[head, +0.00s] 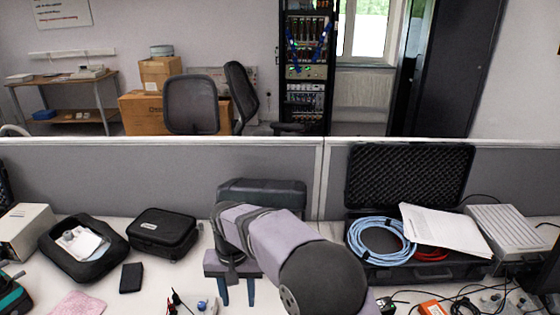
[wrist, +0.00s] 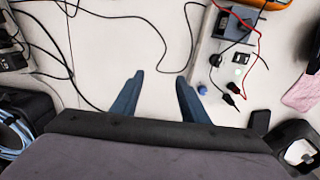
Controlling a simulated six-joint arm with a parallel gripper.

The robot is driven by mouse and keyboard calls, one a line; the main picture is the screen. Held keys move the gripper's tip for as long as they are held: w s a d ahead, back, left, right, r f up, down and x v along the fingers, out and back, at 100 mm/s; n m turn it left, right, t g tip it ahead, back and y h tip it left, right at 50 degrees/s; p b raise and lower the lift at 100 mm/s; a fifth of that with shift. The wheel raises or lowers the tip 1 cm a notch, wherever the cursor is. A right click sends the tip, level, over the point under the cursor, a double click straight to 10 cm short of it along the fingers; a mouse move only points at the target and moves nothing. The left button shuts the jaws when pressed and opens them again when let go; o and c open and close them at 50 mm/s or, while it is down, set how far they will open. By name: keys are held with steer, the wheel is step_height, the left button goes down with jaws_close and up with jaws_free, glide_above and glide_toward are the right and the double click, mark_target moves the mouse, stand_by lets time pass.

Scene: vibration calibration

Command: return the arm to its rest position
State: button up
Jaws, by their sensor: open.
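My gripper (head: 237,291) hangs over the white bench at the front middle in the head view, with its two blue fingers apart. It also shows in the wrist view (wrist: 160,80), where only bare bench top and a thin black cable lie beyond the fingertips. Nothing is held between the fingers. My arm reaches across the middle of the head view and hides part of the bench and of a dark case (head: 262,190) behind it.
A device with red and black leads (wrist: 228,70) lies right of the fingers in the wrist view. In the head view, a black case (head: 163,233) stands left, an open case holding a blue cable coil (head: 377,240) stands right, and a grey partition (head: 120,178) runs behind.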

steer(key=s+d+r, duration=0.2)
steer(key=d, duration=0.7)
steer(key=s+d+f+p, duration=0.1)
steer(key=s+d+p, duration=0.1)
steer(key=s+d, duration=1.5)
steer(key=shift+f, duration=0.2)
